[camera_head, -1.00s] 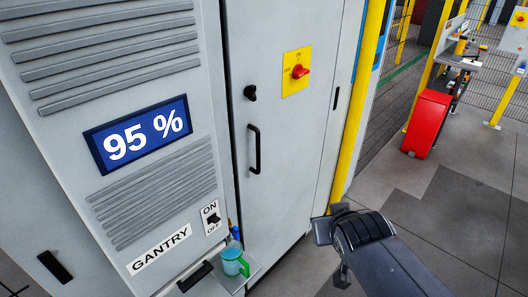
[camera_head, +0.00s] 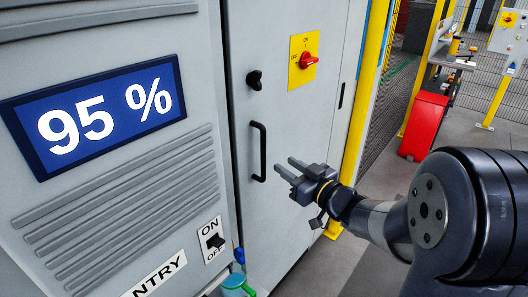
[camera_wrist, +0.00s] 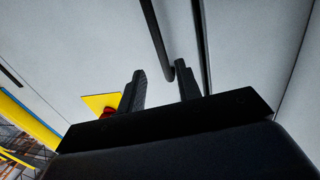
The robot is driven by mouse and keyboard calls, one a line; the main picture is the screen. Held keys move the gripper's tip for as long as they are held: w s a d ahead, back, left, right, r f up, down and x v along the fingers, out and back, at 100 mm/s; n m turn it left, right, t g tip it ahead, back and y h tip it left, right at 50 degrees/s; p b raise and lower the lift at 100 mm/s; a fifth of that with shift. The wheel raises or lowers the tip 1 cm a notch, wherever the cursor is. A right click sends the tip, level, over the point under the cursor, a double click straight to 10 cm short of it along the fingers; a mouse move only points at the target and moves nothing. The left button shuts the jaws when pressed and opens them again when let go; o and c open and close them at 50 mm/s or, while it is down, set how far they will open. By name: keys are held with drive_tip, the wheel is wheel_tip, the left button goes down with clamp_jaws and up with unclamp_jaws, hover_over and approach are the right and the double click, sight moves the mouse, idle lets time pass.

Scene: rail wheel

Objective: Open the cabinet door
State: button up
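The tall grey cabinet door (camera_head: 295,130) is closed, with a black vertical bar handle (camera_head: 258,150) near its left edge. A black knob (camera_head: 254,80) sits above the handle, and a red rotary switch (camera_head: 308,61) on a yellow plate is to its right. My gripper (camera_head: 287,170) is open and empty, just right of the handle's lower end, its fingers pointing at the door. In the wrist view, the handle (camera_wrist: 158,40) runs down towards the space between the two fingertips (camera_wrist: 160,70). I cannot tell whether they touch it.
A grey panel with a blue "95 %" display (camera_head: 95,115) and an ON/OFF switch (camera_head: 212,240) stands left of the door. A teal cup (camera_head: 236,284) is below. A yellow post (camera_head: 366,100) edges the cabinet's right side. A red box (camera_head: 423,126) stands on the floor behind.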

drive_tip(key=p+x, duration=0.1)
drive_tip(key=x, duration=0.9)
drive_tip(key=shift+w+a, duration=0.15)
clamp_jaws()
